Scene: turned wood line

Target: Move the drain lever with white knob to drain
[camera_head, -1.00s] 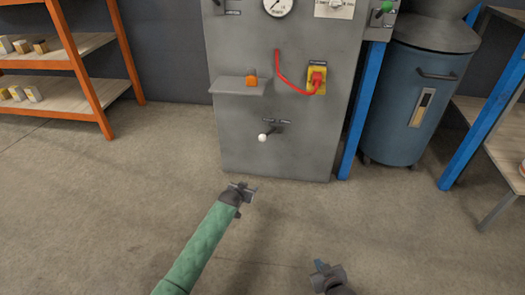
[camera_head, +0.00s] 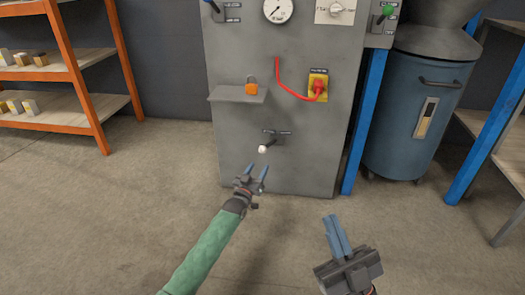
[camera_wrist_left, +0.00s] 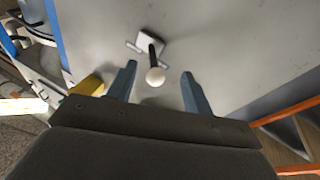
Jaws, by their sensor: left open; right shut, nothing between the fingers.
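The drain lever with its white knob (camera_head: 262,149) sticks out low on the grey cabinet front (camera_head: 232,170). In the left wrist view the white knob (camera_wrist_left: 155,76) shows between the two blue-grey fingers (camera_wrist_left: 159,85), nothing gripped. My right gripper (camera_head: 336,226) is shut and empty over the floor at lower right. The label text is too small to read.
Above the lever are a small shelf with an orange padlock (camera_head: 251,86), a red cable on a yellow switch (camera_head: 318,86) and a gauge (camera_head: 278,8). A blue post (camera_head: 358,135) and blue drum (camera_head: 405,105) stand right. An orange rack (camera_head: 85,85) stands left. The floor in front is clear.

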